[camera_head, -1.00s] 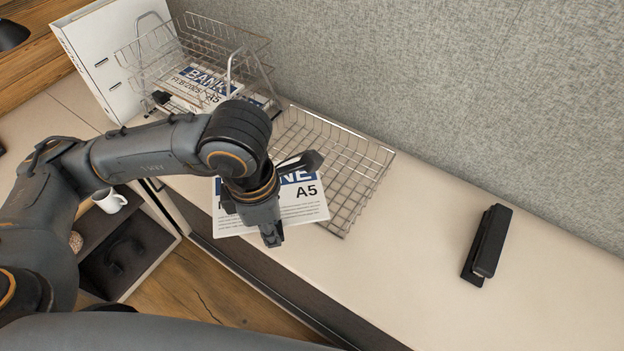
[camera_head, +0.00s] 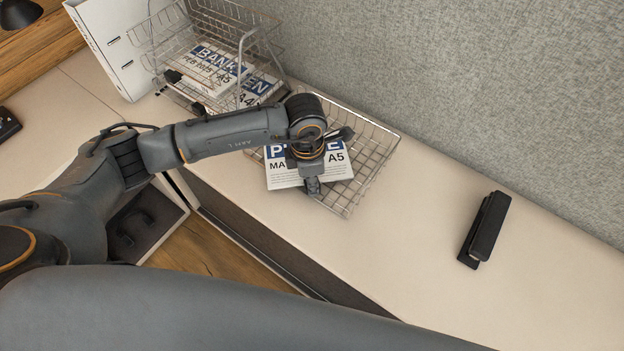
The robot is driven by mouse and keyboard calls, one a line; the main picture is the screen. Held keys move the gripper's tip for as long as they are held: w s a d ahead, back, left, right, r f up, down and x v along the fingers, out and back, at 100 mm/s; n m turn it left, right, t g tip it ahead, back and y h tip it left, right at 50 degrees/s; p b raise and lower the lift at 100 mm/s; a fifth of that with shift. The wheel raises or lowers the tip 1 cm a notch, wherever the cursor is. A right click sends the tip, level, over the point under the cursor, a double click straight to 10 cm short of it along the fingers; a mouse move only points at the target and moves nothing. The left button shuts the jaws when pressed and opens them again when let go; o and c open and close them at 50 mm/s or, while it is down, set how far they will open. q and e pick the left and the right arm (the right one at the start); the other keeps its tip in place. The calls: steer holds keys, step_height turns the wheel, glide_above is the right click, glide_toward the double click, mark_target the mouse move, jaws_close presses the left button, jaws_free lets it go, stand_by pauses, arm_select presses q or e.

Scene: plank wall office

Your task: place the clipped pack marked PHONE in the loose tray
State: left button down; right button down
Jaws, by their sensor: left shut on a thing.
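The pack marked PHONE (camera_head: 283,178) shows a white sheet with a blue band, "MA" and "A5"; the middle of its blue word is hidden behind my gripper. My left gripper (camera_head: 312,186) is shut on the pack and holds it over the loose wire tray (camera_head: 376,161). The pack covers the tray's left and front part. I cannot tell whether the pack touches the tray's bottom. The tray's right side is empty. My right gripper is not in view.
A wire rack (camera_head: 262,38) at the back left holds packs, one marked BANK (camera_head: 212,68). A white binder (camera_head: 112,50) stands left of it. A black stapler (camera_head: 484,230) lies on the right. The desk (camera_head: 410,245) between tray and stapler is clear.

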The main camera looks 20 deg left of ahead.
arm_select(q)
steer(key=shift+f, duration=0.5)
steer(key=shift+f, duration=0.1)
steer(key=c, duration=1.2)
jaws_free()
